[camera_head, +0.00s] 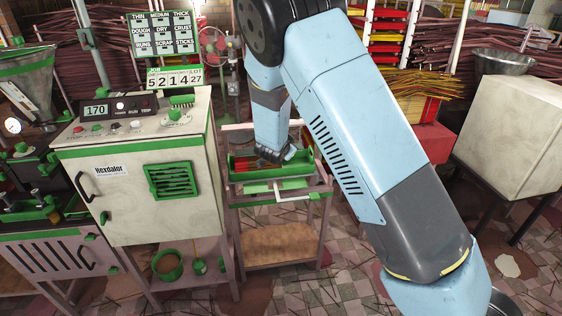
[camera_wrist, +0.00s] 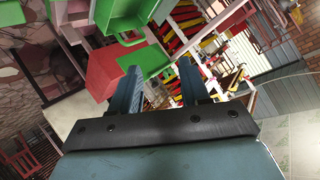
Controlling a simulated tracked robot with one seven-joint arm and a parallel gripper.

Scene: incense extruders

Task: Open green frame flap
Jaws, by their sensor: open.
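A green tray-like frame (camera_head: 240,164) sits on top of a pinkish stand, right of the white machine. Green pieces and a white bar (camera_head: 262,190) are on its front side; I cannot tell which piece is the flap. My gripper (camera_head: 270,155) points down at the frame's middle, beside reddish sticks in it; contact cannot be told. In the wrist view my gripper (camera_wrist: 160,82) has its two blue-grey fingers apart, with nothing clearly between them. Green panels (camera_wrist: 117,15) and a red block (camera_wrist: 103,72) show beyond the fingers.
The white machine (camera_head: 130,190) with a green vent stands close on the left. A lower shelf (camera_head: 280,243) of the stand holds brown material. A pale cabinet (camera_head: 515,135) is at right; tiled floor lies between.

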